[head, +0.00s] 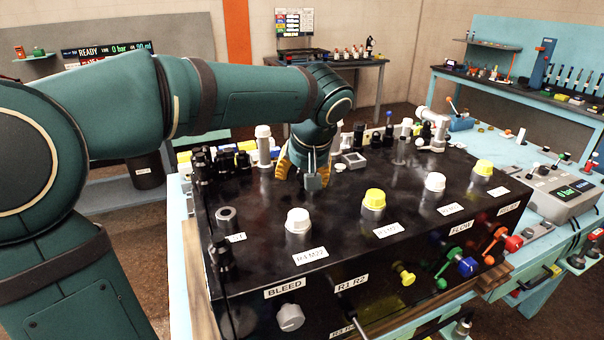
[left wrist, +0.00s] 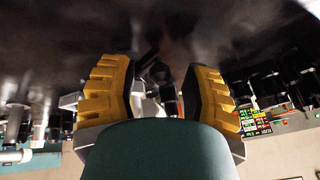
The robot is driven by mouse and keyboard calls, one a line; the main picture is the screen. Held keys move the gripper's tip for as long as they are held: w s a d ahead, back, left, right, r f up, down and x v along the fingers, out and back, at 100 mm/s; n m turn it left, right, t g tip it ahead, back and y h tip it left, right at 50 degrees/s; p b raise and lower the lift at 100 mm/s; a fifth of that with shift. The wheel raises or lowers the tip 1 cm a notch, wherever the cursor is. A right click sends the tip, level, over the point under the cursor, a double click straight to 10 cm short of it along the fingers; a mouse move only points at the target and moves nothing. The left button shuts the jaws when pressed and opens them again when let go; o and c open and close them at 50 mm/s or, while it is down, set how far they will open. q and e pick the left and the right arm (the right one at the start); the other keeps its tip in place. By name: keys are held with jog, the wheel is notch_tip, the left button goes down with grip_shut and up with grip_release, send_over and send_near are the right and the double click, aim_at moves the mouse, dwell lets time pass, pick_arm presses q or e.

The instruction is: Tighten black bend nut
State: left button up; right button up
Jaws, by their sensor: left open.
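My left gripper (head: 306,176) reaches down over the top of the glossy black block (head: 345,260), behind its row of capped ports. Its yellow-padded fingers are open and spread apart in the left wrist view (left wrist: 158,90). A dark fitting (left wrist: 160,74) shows between and beyond the fingers there, not gripped; I cannot tell whether it is the bend nut. In the head view, black fittings (head: 222,252) stand at the block's left edge, and more black fittings (head: 357,135) stand behind the gripper. Which one is the black bend nut is unclear. My right gripper is not in view.
White caps (head: 298,220) and yellow caps (head: 374,199) stand along the block's top. Coloured valve handles (head: 466,266) stick out of its front. A grey control box (head: 552,188) sits at the right. The block's top between the gripper and caps is clear.

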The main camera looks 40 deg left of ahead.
aim_at(294, 176)
pick_arm(q)
grip_shut()
jog(key=shift+a+m+t+h, duration=0.35)
jog(key=shift+a+m, duration=0.25)
jog(key=shift+m, duration=0.6)
jog(key=shift+a+m+t+h, duration=0.25)
jog(key=shift+a+m+t, duration=0.15)
jog(key=shift+m, duration=0.4)
jog(key=shift+w+a+m+t+h+p, duration=0.3)
jog(key=shift+a+m+p, duration=0.2)
jog(key=shift+m, duration=0.6)
jog(key=shift+w+a+m+t+h+p, duration=0.15)
jog(key=shift+a+m+h+p, duration=0.25)
jog(key=shift+m, duration=0.7)
